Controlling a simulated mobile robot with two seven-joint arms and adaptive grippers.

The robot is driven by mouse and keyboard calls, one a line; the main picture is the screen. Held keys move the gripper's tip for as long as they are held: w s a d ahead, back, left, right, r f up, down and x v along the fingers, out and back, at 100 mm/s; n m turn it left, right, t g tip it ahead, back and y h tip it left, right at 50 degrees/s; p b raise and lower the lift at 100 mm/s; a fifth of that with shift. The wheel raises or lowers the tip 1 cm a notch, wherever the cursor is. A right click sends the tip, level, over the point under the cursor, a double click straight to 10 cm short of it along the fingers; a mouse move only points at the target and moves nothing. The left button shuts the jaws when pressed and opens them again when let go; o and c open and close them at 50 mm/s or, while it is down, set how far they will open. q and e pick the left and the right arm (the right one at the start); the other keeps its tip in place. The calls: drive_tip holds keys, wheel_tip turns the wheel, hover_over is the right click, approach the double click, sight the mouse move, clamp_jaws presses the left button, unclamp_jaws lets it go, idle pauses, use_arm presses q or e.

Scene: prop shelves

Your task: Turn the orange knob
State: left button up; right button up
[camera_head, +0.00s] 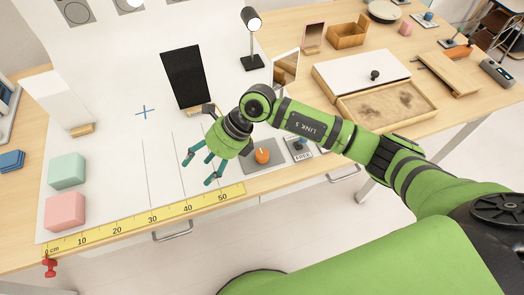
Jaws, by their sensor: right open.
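The orange knob (262,156) sits on a grey square base (257,165) near the front edge of the white mat. A pale mark line shows on its top. My right gripper (201,168) is just to the left of the knob in the picture, with its teal fingers spread apart and nothing between them. I cannot tell how high the fingers are above the mat. My left gripper is not in view.
A blue control beside a "FREE" label (302,155) stands right of the knob. A yellow ruler (150,218) runs along the front edge. A black panel (186,77) and a lamp (251,40) stand behind. Green (67,170) and pink (65,211) blocks lie left. The mat's middle is clear.

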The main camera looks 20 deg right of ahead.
drive_tip(key=w+d+f+h, duration=0.2)
drive_tip(key=d+h, duration=0.2)
drive_tip(key=d, duration=0.3)
drive_tip(key=h, duration=0.4)
hover_over(262, 153)
drive_tip(key=shift+a+f, duration=0.1)
drive_tip(key=shift+f, duration=0.35)
drive_tip(key=shift+d+f, duration=0.15)
drive_tip(key=shift+d, duration=0.1)
wheel_tip(262, 153, down, 7)
drive_tip(key=shift+a+r+p, duration=0.1)
drive_tip(key=shift+r+p, duration=0.1)
drive_tip(key=shift+p, duration=0.85)
drive_tip(key=c, duration=1.1)
